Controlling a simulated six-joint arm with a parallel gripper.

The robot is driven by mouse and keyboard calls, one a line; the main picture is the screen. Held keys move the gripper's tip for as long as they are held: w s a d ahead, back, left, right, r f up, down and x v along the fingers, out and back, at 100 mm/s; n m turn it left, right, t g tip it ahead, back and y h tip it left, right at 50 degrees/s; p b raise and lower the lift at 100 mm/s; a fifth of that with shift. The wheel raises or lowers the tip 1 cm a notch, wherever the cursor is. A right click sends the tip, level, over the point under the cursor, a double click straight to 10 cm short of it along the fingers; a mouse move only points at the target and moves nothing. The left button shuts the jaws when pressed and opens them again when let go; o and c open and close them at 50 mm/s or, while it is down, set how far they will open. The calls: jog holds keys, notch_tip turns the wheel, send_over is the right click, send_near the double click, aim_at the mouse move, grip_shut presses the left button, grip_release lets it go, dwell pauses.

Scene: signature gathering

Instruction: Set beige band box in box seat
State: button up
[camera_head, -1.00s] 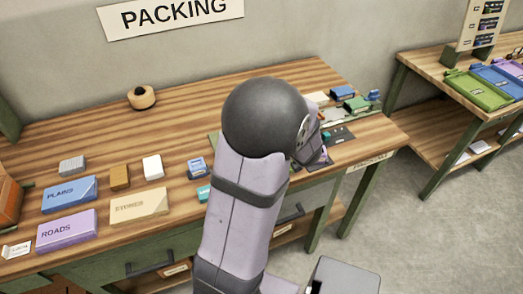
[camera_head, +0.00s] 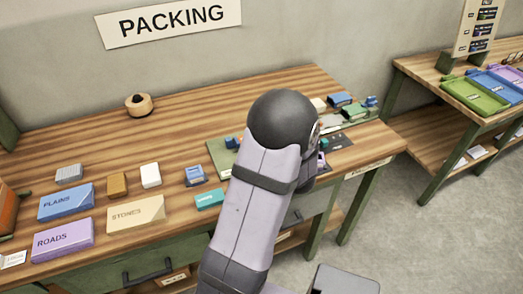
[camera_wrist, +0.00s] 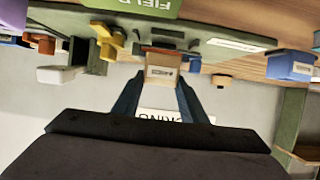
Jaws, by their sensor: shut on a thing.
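A beige band box (camera_wrist: 160,74) with a small printed label is between the fingers of my gripper (camera_wrist: 158,88) in the wrist view, and the fingers are shut on it. Just behind the box is a green board (camera_wrist: 205,42) with fittings on it. I cannot tell whether the box touches the board. I cannot pick out the box seat for certain. In the head view my own arm hides the gripper and the held box.
In the wrist view a yellow piece (camera_wrist: 106,42) and a white block (camera_wrist: 58,75) are left of the box; a blue box (camera_wrist: 290,66) is at the right. In the head view, blue PLAINS (camera_head: 65,203), purple ROADS (camera_head: 62,240) and beige STONES (camera_head: 136,214) boxes lie left on the bench.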

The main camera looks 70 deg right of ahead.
jog(key=shift+f, duration=1.25)
jog(key=shift+f, duration=0.2)
jog(key=o, duration=1.2)
jog(key=shift+r, duration=0.2)
jog(key=shift+b+v, duration=0.45)
jog(key=shift+v, duration=3.3)
